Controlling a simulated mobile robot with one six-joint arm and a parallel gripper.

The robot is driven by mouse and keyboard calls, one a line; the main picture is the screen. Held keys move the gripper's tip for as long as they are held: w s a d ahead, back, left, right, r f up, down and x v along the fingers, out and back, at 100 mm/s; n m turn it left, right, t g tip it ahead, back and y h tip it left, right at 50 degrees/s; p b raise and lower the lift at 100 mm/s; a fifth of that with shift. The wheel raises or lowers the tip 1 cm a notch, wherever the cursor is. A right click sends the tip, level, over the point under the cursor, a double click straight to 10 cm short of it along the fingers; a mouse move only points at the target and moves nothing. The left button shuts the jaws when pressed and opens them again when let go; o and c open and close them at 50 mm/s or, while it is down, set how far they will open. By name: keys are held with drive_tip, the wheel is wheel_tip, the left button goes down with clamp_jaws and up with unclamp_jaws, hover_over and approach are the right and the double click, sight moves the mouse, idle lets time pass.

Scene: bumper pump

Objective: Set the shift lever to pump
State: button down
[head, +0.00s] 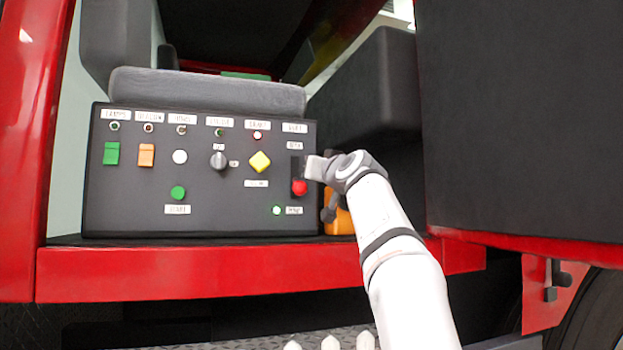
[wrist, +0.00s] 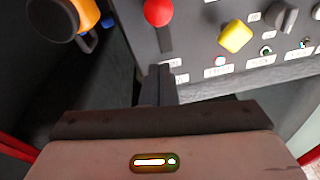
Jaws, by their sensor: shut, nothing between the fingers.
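The shift lever is a red ball knob (head: 299,187) at the lower end of a dark vertical slot, on the right side of the black control panel (head: 130,215). A small label (head: 294,210) below it seems to read PUMP, and the green lamp beside that label (head: 277,210) glows. The knob also shows at the top of the wrist view (wrist: 158,12), where the panel looks upside down. My gripper (head: 309,168) is in front of the slot's upper part, above the knob. In the wrist view its fingers (wrist: 160,78) are shut, empty and apart from the knob.
Left of the lever are a yellow knob (head: 260,161), a dark rotary knob (head: 218,161), a white button (head: 180,156), orange (head: 146,155) and green switches (head: 111,153) and a green button (head: 178,192). An orange object with a dark handle (head: 338,215) stands close right of the panel.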

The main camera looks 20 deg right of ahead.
drive_tip(key=s+f+b, duration=0.2)
drive_tip(key=s, duration=0.5)
drive_tip(key=shift+d+f+b, duration=0.2)
drive_tip(key=shift+f+b, duration=0.15)
drive_tip(key=shift+f, duration=0.05)
drive_tip(key=shift+w+a+p, duration=0.1)
drive_tip(key=shift+p, duration=0.25)
drive_tip(key=s+a+f+g+y+p, duration=0.1)
drive_tip(key=s+a+f+g+p, duration=0.2)
drive_tip(key=a+f+g+p, duration=0.5)
drive_tip(key=s+a+f+g+p, duration=0.1)
drive_tip(key=s+f+p, duration=0.3)
drive_tip(key=p, duration=0.8)
drive_tip(key=s+a+f+g+p, duration=0.1)
drive_tip(key=s+f+g+p, duration=0.3)
drive_tip(key=s, duration=0.7)
drive_tip(key=s+a+f+n+g+h+p, duration=0.1)
drive_tip(key=s+f+g+p, duration=0.3)
drive_tip(key=s+f+p, duration=0.4)
drive_tip(key=s+p, duration=0.3)
drive_tip(key=s, duration=0.1)
drive_tip(key=shift+a+f+h, duration=0.3)
drive_tip(key=shift+a, duration=0.1)
